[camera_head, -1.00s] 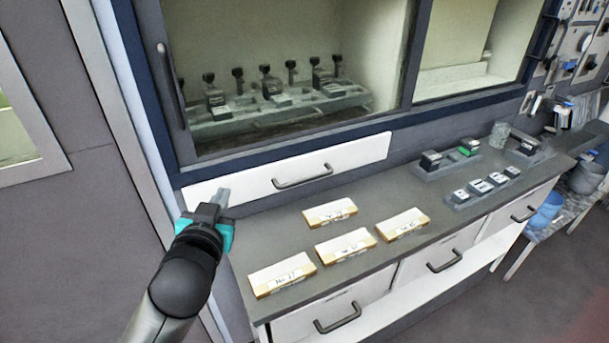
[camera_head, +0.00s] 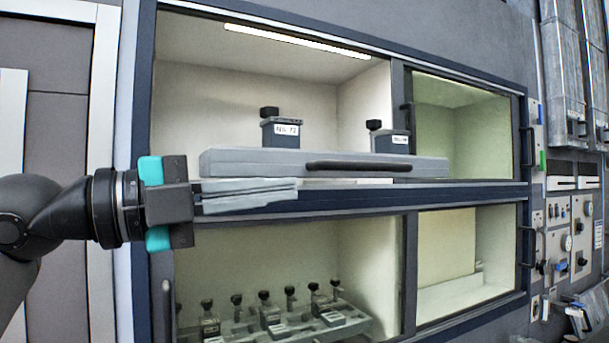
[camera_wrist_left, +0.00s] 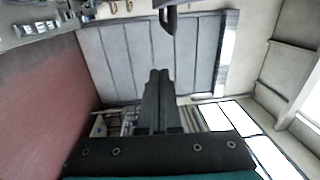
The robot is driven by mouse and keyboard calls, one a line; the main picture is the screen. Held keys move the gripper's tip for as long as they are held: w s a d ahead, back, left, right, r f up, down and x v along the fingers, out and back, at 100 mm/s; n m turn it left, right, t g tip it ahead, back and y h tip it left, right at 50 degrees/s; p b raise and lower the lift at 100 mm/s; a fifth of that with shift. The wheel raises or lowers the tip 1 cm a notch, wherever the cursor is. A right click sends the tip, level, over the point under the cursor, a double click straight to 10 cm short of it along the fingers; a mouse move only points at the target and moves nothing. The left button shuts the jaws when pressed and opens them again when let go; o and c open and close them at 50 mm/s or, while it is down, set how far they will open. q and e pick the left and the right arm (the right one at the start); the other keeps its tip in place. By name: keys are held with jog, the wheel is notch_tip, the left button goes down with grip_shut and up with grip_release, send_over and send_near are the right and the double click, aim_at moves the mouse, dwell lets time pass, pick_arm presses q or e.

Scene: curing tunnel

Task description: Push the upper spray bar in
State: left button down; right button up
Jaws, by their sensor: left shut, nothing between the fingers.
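The upper spray bar (camera_head: 250,162) is a long light-grey bar with a dark handle (camera_head: 358,166) on its front. It lies across the opening of the upper chamber in the head view, and its front juts out over the sill. My left gripper (camera_head: 297,190) is shut and empty. Its fingers point right, just below the bar's left half in the picture; I cannot tell whether they touch it. In the left wrist view the shut fingers (camera_wrist_left: 158,75) point at open room, with a dark handle (camera_wrist_left: 168,18) at the top edge. My right gripper is not in view.
Two dark blocks with labels and knobs, one at the left (camera_head: 283,133) and one at the right (camera_head: 391,142), stand behind the bar. The lower chamber holds a rack (camera_head: 350,325) with several knobbed blocks. A dark frame post (camera_head: 401,100) divides the chambers. Wall controls stand at the right.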

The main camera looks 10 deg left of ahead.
aim_at(304, 176)
pick_arm(q)
jog(key=a+t+y, duration=0.1)
jog(key=a+r+n+y, duration=0.1)
jog(key=w+a+n+t+y, duration=0.1)
jog(key=a, duration=0.1)
jog(key=shift+r+t+y, duration=0.3)
jog(key=shift+r+y, duration=0.05)
jog(key=shift+y, duration=0.05)
jog(key=shift+w+n, duration=0.15)
jog(key=shift+n, duration=0.15)
jog(key=p+x, duration=0.3)
jog(key=x, duration=0.5)
jog(key=shift+r, duration=0.1)
jog(key=shift+x, duration=0.85)
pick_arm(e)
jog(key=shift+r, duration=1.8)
